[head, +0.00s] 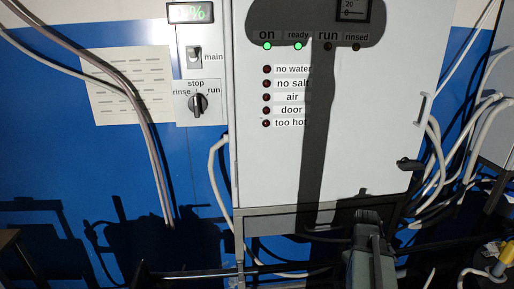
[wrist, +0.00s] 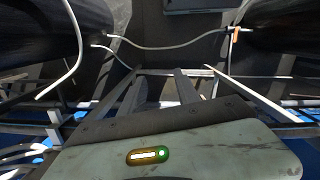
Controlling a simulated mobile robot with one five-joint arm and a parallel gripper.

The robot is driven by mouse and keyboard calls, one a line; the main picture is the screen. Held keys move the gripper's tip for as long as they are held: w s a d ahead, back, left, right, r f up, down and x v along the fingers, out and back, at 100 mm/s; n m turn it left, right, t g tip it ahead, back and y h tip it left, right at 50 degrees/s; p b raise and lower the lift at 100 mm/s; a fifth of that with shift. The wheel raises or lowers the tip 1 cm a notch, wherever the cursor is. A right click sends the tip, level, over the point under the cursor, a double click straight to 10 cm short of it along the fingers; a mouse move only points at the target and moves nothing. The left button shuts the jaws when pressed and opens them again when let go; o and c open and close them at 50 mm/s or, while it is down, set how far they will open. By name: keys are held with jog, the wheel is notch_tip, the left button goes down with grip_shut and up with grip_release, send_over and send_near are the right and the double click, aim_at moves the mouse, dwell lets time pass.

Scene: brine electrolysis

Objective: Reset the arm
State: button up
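My arm shows at the bottom right of the head view as a grey-green link (head: 370,255) in front of the white cabinet's lower edge. In the wrist view, the grey-green housing of my gripper (wrist: 163,88) fills the bottom, with a small lit indicator on it. Two grey bars stand out beyond the housing, with a pale frame behind them. I cannot tell fingers from background clearly, and nothing is clearly held.
The white cabinet (head: 390,120) has green "on" and "ready" lamps and dark fault lamps. A rotary knob (head: 198,104) points up to "stop". Pale hoses (head: 440,165) hang at the right. Dark rounded bodies (wrist: 40,35) flank the wrist view.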

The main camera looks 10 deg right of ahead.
jog(key=w+a+m, duration=0.1)
jog(key=w+a, duration=0.2)
jog(key=a, duration=1)
jog(key=w+a+t, duration=0.1)
jog(key=w+a, duration=0.2)
jog(key=a, duration=1)
jog(key=shift+w+a+m, duration=0.2)
jog(key=shift+a+m, duration=0.2)
jog(key=shift+f, duration=0.1)
